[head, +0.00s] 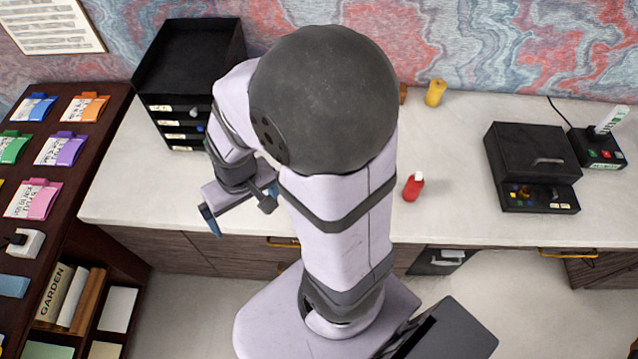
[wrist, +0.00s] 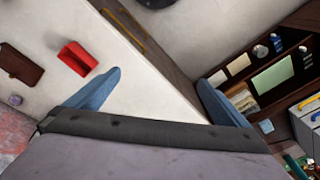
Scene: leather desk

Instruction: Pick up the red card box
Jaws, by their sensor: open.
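In the head view my gripper (head: 241,204) hangs near the desk's front edge, left of my arm.
A red bottle (head: 413,187) stands right of my arm. A black drawer unit (head: 178,110) stands at the back left, a black box (head: 530,160) at the right. A brown tray (wrist: 20,68) lies beside the red box. A dark shelf (head: 75,215) stands left.

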